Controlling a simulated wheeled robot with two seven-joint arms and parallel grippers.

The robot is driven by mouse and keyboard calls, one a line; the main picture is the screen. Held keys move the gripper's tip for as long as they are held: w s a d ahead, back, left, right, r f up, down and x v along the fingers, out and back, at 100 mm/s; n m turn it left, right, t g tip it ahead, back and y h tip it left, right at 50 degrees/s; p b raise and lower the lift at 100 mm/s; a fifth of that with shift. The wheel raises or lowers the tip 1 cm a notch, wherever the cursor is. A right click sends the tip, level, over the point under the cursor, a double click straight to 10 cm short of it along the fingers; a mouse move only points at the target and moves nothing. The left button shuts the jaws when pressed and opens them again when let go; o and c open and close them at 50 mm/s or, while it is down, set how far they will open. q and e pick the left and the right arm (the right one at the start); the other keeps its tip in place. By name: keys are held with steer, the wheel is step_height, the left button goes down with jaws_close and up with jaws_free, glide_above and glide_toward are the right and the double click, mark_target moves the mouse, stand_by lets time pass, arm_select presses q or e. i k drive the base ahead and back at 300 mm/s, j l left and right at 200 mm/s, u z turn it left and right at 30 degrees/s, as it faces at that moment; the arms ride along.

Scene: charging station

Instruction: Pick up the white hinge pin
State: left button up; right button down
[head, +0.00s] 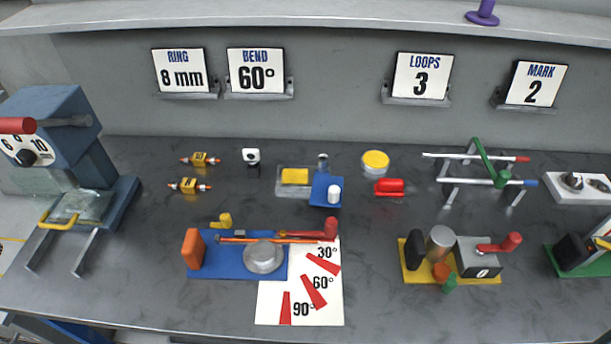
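A small white upright cylinder (334,194), which looks like the white hinge pin, stands at the right side of a blue block (322,182) near the middle of the bench. Its lower end is hidden, so I cannot tell whether it sits in a hole or on the surface. A grey metal post (323,161) stands just behind the block. A small white piece with a dark spot (251,155) sits on a black base further left. Neither of my grippers is in view.
Left of the block is a tray with a yellow pad (295,176). A red cylinder (389,187) and yellow-topped round tin (375,161) lie to its right. In front is a blue bending jig (220,262) with a red-handled lever (331,229). A shelf (300,14) overhangs the back.

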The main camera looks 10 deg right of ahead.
mark_target(251, 155)
steer(key=j, duration=2.4)
steer(key=k+z, duration=0.05)
